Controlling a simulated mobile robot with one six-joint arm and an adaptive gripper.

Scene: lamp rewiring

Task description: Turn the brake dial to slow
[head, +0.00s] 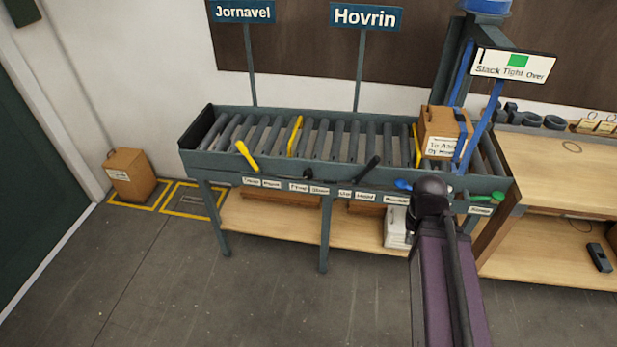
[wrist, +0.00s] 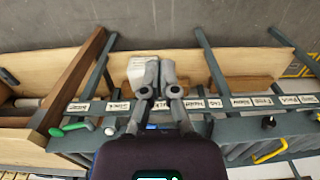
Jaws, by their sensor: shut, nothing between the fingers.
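The roller conveyor (head: 345,180) has several small controls and white labels along its front rail. I cannot tell for sure which control is the brake dial, and its setting is not readable. A blue-handled control (head: 403,184) sits on the rail just left of my arm. A green-handled control (head: 497,196) sits at the right end; it also shows at left in the wrist view (wrist: 70,128). My gripper (wrist: 158,68) is shut and empty, its fingers in front of the labelled rail. In the head view my arm hides the fingers and part of the rail.
A yellow lever (head: 246,156) and a black lever (head: 372,168) stick out from the conveyor's front. A cardboard box (head: 440,128) stands on the rollers at right. A wooden bench (head: 560,175) adjoins on the right. Another box (head: 131,175) stands on the floor at left. The front floor is clear.

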